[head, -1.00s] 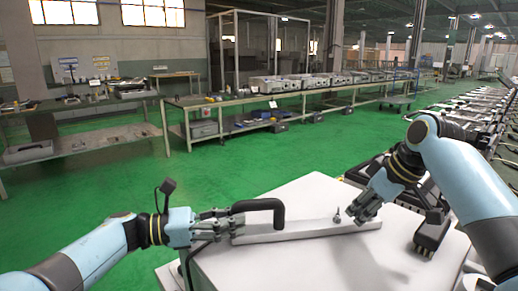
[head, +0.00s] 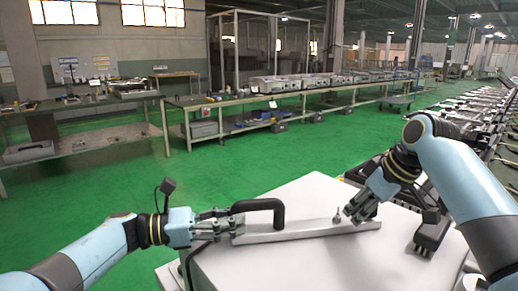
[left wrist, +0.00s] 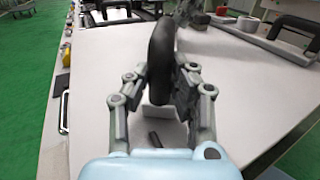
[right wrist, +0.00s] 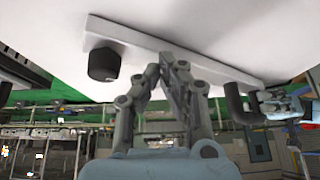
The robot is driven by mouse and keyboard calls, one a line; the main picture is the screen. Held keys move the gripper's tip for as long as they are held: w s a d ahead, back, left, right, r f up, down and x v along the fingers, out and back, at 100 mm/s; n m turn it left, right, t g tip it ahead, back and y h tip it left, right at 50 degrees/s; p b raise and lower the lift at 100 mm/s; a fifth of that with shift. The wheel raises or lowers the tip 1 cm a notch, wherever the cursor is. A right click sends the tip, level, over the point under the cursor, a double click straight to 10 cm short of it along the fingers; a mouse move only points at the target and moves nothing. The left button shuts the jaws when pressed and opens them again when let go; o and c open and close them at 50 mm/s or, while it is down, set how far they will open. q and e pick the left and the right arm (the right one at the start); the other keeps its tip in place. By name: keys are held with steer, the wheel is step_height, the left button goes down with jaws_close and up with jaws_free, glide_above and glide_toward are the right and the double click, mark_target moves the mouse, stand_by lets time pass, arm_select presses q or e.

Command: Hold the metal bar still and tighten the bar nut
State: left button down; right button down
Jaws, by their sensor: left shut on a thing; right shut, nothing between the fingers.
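The pale metal bar (head: 300,230) lies on a white block top, with a black curved handle (head: 258,205) rising at its left end. My left gripper (head: 232,219) is shut on the handle. In the left wrist view the handle (left wrist: 162,55) stands between the fingers. The bar nut (head: 338,216) stands up near the bar's right end. In the right wrist view it looks like a dark knob (right wrist: 104,65). My right gripper (head: 350,215) is shut and empty, just right of the nut. I cannot tell whether it touches the nut.
The white surface (head: 320,265) is clear in front of the bar. A black part (head: 430,232) lies at its right, near my right arm. Green floor (head: 120,200) and workbenches (head: 270,105) lie beyond. Rows of further units stand at the far right.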

steer(key=shift+s+a, duration=0.3)
steer(key=shift+s, duration=0.1)
steer(key=shift+a, duration=0.1)
steer(key=shift+s+a, duration=0.35)
steer(key=shift+a, duration=0.15)
stand_by(0.4)
steer(key=shift+s+d, duration=0.1)
steer(key=shift+s, duration=0.2)
step_height(320, 180, up, 6)
stand_by(0.4)
